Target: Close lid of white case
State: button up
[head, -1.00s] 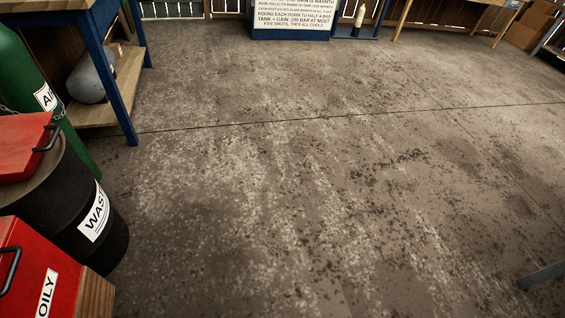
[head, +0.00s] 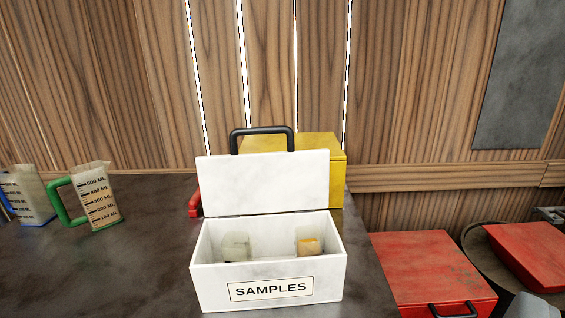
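The white case (head: 212,282) labelled SAMPLES stands on a dark bench top near the bottom middle of the head view. Its lid (head: 262,184) stands open and upright at the back edge, with a black handle (head: 262,131) on top. Inside the case are a small clear container (head: 235,246) and one with orange-yellow contents (head: 308,246). My gripper is not in view, so its state and its place relative to the case are hidden.
A yellow box (head: 338,170) stands right behind the lid. Measuring jugs, one with a green handle (head: 97,197), stand at the left. A red lidded box (head: 430,270) is at the lower right. The dark bench (head: 140,270) is clear left of the case.

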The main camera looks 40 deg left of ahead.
aim_at(234, 185)
jog(key=u, duration=1.15)
